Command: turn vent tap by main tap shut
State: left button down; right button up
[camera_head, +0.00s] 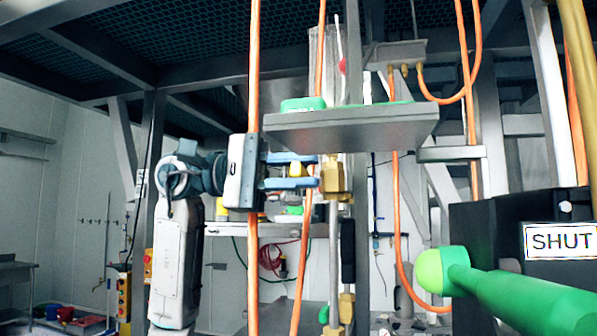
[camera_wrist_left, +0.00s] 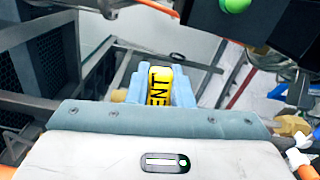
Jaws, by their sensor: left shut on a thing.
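The vent tap's yellow handle (camera_head: 297,169) sits beside a brass valve body (camera_head: 333,176) on an upright pipe, below a grey shelf. My left gripper (camera_head: 290,170) reaches in from the left, its two blue fingers above and below the handle, shut on it. In the left wrist view the yellow handle (camera_wrist_left: 159,86) shows black letters "ENT" between the blue fingers; the rest of the word is hidden. A large green lever (camera_head: 515,298) with a round light-green end stands at the lower right, near a white "SHUT" sign (camera_head: 560,241). My right gripper is not in view.
A grey shelf (camera_head: 350,126) juts out just above my left gripper. Orange hoses (camera_head: 254,70) hang in front and behind, one passing close by the gripper. A dark block (camera_head: 480,225) stands at the right. Steel frame posts stand around.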

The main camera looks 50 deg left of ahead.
pick_arm(q)
jog(key=shift+f+m+b, duration=0.3)
jog(key=shift+f+m, duration=0.15)
jog(key=shift+m, duration=0.25)
jog(key=shift+f, duration=0.1)
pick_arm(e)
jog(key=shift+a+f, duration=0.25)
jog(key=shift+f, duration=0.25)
pick_arm(q)
jog(key=shift+m, duration=0.3)
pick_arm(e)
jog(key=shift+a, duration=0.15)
pick_arm(q)
jog(key=c, duration=1.3)
grip_release()
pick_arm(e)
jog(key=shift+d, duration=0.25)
pick_arm(q)
jog(key=shift+a, duration=0.1)
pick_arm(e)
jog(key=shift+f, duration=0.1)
